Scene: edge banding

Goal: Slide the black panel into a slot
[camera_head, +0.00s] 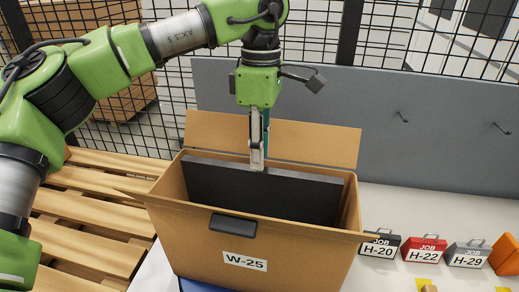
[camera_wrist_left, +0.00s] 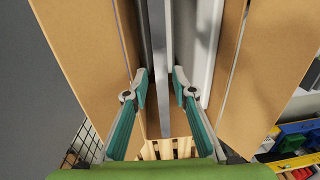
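The black panel (camera_head: 265,190) stands upright on edge, mostly down inside the cardboard box (camera_head: 190,228) marked W-25. Its top edge is a little above the front rim. My left gripper (camera_head: 258,160) points straight down at the middle of that edge. In the left wrist view the thin grey edge of the panel (camera_wrist_left: 160,60) runs between the two fingertips (camera_wrist_left: 160,80), with a small gap showing beside it. The fingers are apart and do not appear closed on it. The panel's lower part and any slot around it are hidden. My right gripper is not in view.
The box's back flap (camera_head: 320,142) stands up behind the panel. A wooden pallet (camera_head: 80,205) lies on the left. Job boxes in black (camera_head: 380,246), red (camera_head: 425,249) and grey (camera_head: 467,255) stand on the right. A grey board (camera_head: 420,140) with hooks stands behind.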

